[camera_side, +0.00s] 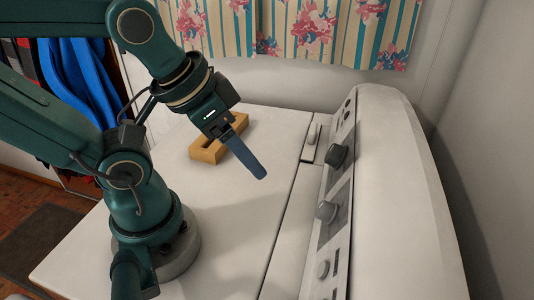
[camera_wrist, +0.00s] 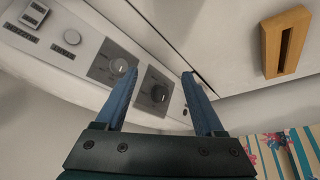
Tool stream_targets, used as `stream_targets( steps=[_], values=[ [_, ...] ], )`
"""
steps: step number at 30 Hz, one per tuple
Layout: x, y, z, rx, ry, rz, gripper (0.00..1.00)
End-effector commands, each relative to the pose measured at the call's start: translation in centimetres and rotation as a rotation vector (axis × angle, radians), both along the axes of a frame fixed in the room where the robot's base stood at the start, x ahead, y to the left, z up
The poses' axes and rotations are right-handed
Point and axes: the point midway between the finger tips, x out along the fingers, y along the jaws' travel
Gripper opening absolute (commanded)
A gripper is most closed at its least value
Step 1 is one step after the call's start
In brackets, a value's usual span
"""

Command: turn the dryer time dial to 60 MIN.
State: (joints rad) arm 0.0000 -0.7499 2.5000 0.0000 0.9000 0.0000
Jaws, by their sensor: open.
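The control panel bears a black dial (camera_side: 337,155) on a dark plate, farther back, and a grey dial (camera_side: 326,212) on another dark plate nearer the camera. Their labels are too small to read, so I cannot tell which is the dryer time dial. In the wrist view the black dial (camera_wrist: 158,93) appears between my fingers and the grey dial (camera_wrist: 118,67) just left of the left finger. My gripper (camera_side: 262,178) is open and empty above the white top, left of the panel, touching neither dial. It also shows in the wrist view (camera_wrist: 160,72).
A smaller grey knob (camera_side: 323,268) sits at the panel's near end. A slotted wooden block (camera_side: 207,153) lies on the white top (camera_side: 225,215) behind my gripper. A wall and flowered curtain (camera_side: 300,30) stand behind.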

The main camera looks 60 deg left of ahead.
Motion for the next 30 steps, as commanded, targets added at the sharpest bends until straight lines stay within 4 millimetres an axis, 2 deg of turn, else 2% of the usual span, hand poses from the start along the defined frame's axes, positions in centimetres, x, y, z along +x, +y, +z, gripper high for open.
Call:
stream_targets(
  steps=[5,8,11,15,20,24,27,30],
  values=[
    [0.1,0.0,0.1,-0.032,-0.004,0.057,0.88],
    [0.7,-0.3,0.7,-0.124,-0.035,0.191,0.88],
    [2.2,-0.9,1.9,-0.284,-0.064,0.403,0.88],
    [5.2,-1.4,3.1,-0.543,-0.051,0.764,0.88],
    [9.4,-1.2,3.5,-0.828,0.003,1.214,0.88],
    [13.5,-0.2,2.5,-1.036,0.07,1.614,0.88],
    [15.7,0.8,1.1,-1.12,0.111,1.829,0.88],
    [17.1,1.7,-0.5,-1.144,0.143,1.958,0.88]
  ],
)
